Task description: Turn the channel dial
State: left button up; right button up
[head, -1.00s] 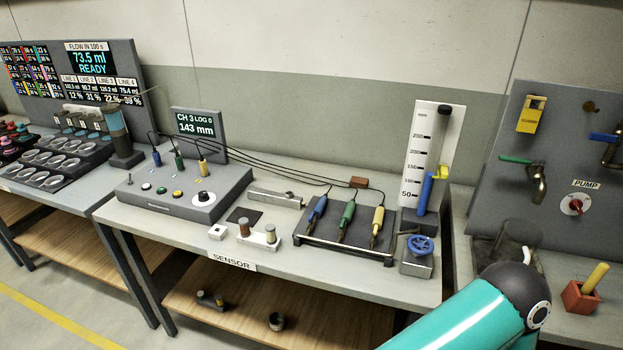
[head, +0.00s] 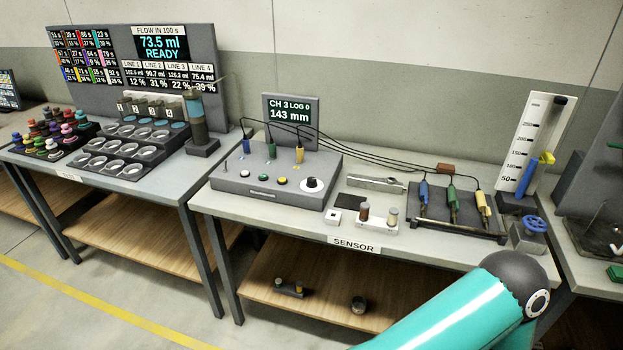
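Blue, green and yellow plugs with black cables stand on top of the box. The small display (head: 290,121) behind it reads CH 3, LOG 0, 143 mm. A teal arm link of mine with a dark joint comes in at the lower right, well apart from the dial. Neither gripper is in view.
Blue, green and yellow probes lie on a black rack (head: 458,229) right of the box. A white holder (head: 377,222) with two cylinders stands before it. A gauge board (head: 537,140) and blue valve wheel (head: 535,224) are farther right. Another table (head: 70,189) with cups is left.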

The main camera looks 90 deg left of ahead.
aim_at(312, 181)
jog(key=u, duration=0.1)
jog(key=k, duration=0.4)
jog(key=z, duration=0.9)
jog(key=i, duration=0.15)
jog(key=u, duration=2.85)
jog(key=i, duration=0.7)
jog(key=z, duration=0.3)
jog(key=k, duration=0.8)
jog(key=u, duration=0.2)
jog(key=i, duration=0.85)
jog(key=z, duration=0.1)
